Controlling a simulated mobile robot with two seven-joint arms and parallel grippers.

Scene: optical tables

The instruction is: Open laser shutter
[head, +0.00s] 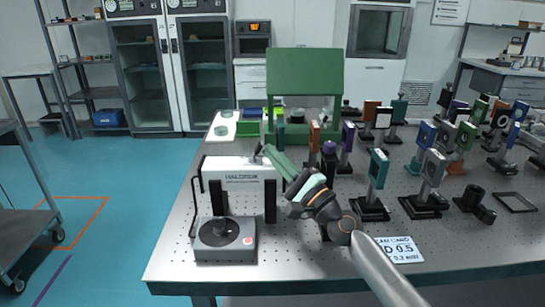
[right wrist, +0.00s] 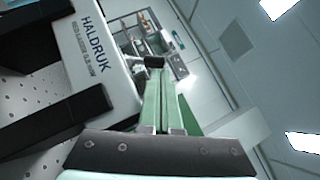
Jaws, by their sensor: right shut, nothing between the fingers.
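The laser is a white box marked HALDRUK (head: 238,172) on black supports, standing at the near left of the optical table. Its lettered side also shows at the left of the right wrist view (right wrist: 88,45). My right gripper (head: 268,151) reaches over the laser's right end from the right. Its green fingers (right wrist: 163,85) are shut with nothing between them. A small black knob (right wrist: 154,62) shows right at the fingertips; I cannot tell whether they touch it. Whether the shutter is open cannot be told. My left gripper is not in view.
Several optic mounts (head: 378,170) crowd the table (head: 290,262) to the right. A white card (head: 400,249) lies near the front edge. A green panel (head: 304,72) stands behind.

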